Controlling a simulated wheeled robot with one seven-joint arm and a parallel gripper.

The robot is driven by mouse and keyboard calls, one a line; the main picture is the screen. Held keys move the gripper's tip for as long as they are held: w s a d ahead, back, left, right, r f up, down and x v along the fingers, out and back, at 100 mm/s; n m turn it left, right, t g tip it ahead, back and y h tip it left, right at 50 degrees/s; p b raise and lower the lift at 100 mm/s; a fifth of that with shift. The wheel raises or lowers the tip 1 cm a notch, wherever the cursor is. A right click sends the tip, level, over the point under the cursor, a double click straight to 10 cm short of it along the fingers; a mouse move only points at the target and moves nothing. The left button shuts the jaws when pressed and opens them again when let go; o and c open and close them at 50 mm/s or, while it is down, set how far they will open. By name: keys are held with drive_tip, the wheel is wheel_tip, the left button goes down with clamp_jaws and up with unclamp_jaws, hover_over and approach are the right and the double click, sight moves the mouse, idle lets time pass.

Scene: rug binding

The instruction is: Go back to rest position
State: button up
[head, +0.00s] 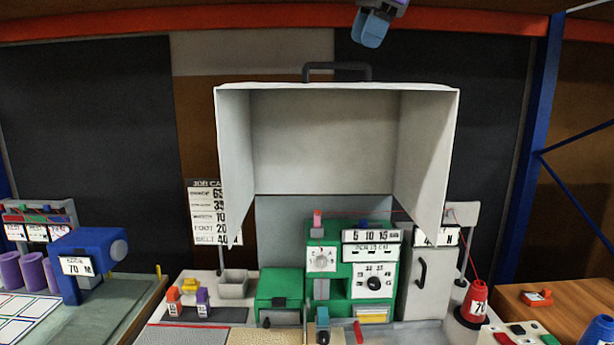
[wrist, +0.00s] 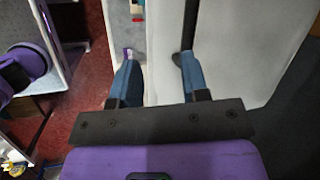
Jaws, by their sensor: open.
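My gripper (head: 372,27) is at the top of the head view, above the raised white hood and its dark handle (head: 337,68). In the wrist view its two blue fingers (wrist: 155,80) are spread apart, with nothing held between them. The dark handle also shows in the wrist view (wrist: 190,25), by the right finger; I cannot tell whether they touch. The white hood (head: 325,125) is up, and its open front shows the green machine (head: 340,265) below. The hood's white surface (wrist: 240,45) lies beyond the right finger in the wrist view.
A grey cabinet (head: 425,285) stands right of the green machine, and a red cone spool (head: 474,303) beside it. A blue machine (head: 88,262) stands at left. A blue rack post (head: 540,130) rises at right, under an orange beam (head: 200,17). A job card (head: 208,212) hangs left of the hood.

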drive_tip(key=s+d+f+n+h, duration=0.1)
drive_tip(key=s+d+f+n, duration=0.4)
drive_tip(key=s+f, duration=0.5)
drive_tip(key=s+d+f+n+t+h, duration=0.1)
drive_tip(key=s+d+f+n, duration=0.4)
drive_tip(key=s+f, duration=0.5)
drive_tip(key=s+d+f+n+t+h, duration=0.1)
drive_tip(key=s+d+f+n, duration=0.4)
drive_tip(key=s+d+f, duration=0.3)
drive_tip(key=s+f, duration=0.2)
drive_tip(key=s, duration=0.1)
drive_tip(key=shift+s+d+h, duration=0.35)
drive_tip(key=shift+h, duration=0.05)
